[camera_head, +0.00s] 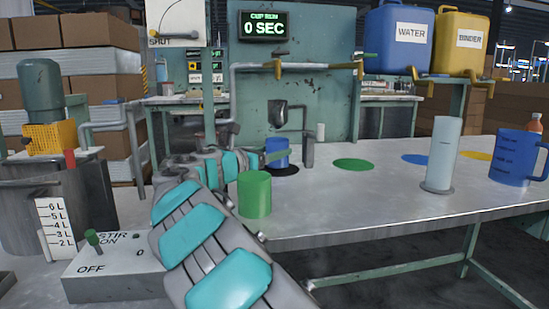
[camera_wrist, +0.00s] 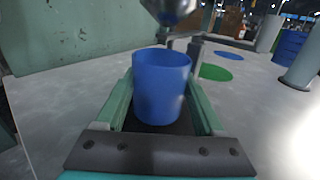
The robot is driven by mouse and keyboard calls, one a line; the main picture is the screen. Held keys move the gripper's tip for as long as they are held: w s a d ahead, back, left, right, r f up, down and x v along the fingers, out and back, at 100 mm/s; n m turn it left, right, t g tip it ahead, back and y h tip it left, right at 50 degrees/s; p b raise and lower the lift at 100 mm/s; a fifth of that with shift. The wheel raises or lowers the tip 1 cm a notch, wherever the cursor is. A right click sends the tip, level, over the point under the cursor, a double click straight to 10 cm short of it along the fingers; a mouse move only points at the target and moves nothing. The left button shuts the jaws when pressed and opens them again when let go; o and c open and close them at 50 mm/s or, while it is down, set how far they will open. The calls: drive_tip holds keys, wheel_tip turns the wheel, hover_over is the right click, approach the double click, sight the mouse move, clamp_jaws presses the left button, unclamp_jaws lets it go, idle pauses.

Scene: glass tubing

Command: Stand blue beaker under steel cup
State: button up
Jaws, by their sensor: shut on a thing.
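The blue beaker (camera_head: 277,150) stands upright on the black round spot (camera_head: 287,170) on the bench, below the steel cup (camera_head: 278,112). My gripper (camera_head: 277,158) is shut on the beaker, with one finger along each side; in the wrist view the beaker (camera_wrist: 161,88) sits between the two green fingers. The steel cup also shows in the wrist view (camera_wrist: 170,10), above and a little behind the beaker's rim. The beaker looks empty, but its bottom is hidden.
A green beaker (camera_head: 254,194) stands close beside my arm, near the bench's front edge. A clear cylinder (camera_head: 442,155) and a blue jug (camera_head: 517,157) stand at the right. Green (camera_head: 353,165) and blue (camera_head: 415,159) spots lie bare on the bench (camera_head: 350,200). A stirrer box (camera_head: 115,265) is at the lower left.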

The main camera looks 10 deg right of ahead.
drive_tip(key=shift+f, duration=0.5)
drive_tip(key=shift+f, duration=0.1)
drive_tip(key=o, duration=1.3)
drive_tip(key=shift+o, duration=0.2)
drive_tip(key=shift+s+a, duration=0.25)
drive_tip(key=shift+a, duration=0.1)
drive_tip(key=v, duration=1.1)
drive_tip(key=shift+p, duration=0.4)
